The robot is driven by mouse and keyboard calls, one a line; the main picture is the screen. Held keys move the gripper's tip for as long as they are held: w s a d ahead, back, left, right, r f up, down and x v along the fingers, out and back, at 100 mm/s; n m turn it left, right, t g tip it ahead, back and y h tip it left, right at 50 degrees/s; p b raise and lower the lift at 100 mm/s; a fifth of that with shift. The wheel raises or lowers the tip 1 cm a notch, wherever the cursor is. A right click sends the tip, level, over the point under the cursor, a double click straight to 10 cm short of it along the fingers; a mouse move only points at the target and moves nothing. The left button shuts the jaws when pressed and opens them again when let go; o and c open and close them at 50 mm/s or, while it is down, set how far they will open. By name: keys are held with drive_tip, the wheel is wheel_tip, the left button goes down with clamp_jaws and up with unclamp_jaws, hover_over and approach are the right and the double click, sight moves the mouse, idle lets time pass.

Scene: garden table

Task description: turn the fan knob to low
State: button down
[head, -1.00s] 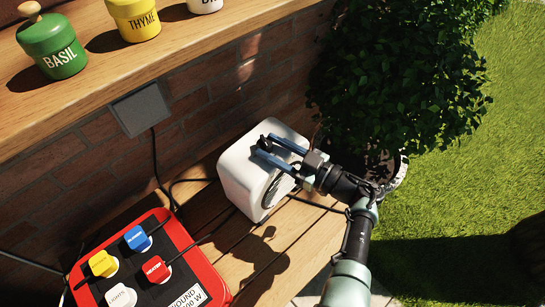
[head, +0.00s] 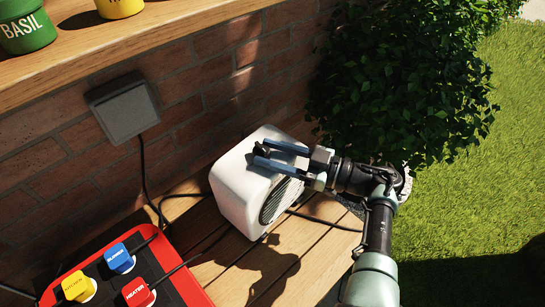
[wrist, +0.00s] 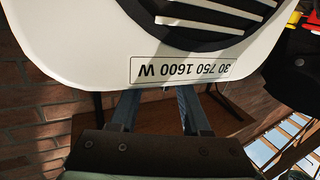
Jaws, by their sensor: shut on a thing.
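The fan heater (head: 235,185) is a white box with a dark slatted grille (head: 272,203) on its right side, standing on the wooden bench. Its small black knob (head: 260,149) is on top, between my fingertips. My gripper (head: 262,152) reaches in from the right, its two blue-grey fingers lying over the top and shut on the knob. The knob's pointer and scale are too small to read. In the wrist view the heater's white face (wrist: 75,50) fills the top, with an upside-down "30 750 1600 W" label. Its edge hides the fingertips and knob there.
A red power box (head: 195,290) with yellow, blue and red plugs is at lower left. A grey wall box (head: 122,108) with a cable is on the brick wall, under a shelf (head: 130,52) with jars. A leafy bush (head: 400,85) stands behind my arm.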

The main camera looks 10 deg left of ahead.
drive_tip(key=shift+a+f+n+g+b, duration=0.1)
drive_tip(key=shift+f+n+g+b, duration=0.15)
drive_tip(key=shift+g+b, duration=0.6)
drive_tip(key=shift+a+f+n+g+b, duration=0.15)
drive_tip(key=shift+n+g+b, duration=0.15)
drive_tip(key=shift+b, duration=1.1)
idle(1.3)
drive_tip(key=shift+c, duration=1.8)
unclamp_jaws()
drive_tip(key=shift+d+r+t, duration=0.1)
drive_tip(key=shift+r+t, duration=0.1)
drive_tip(key=shift+t, duration=0.05)
drive_tip(key=d+b, duration=0.8)
drive_tip(key=d, duration=0.5)
drive_tip(key=shift+b, duration=0.35)
drive_tip(key=shift+a, duration=0.1)
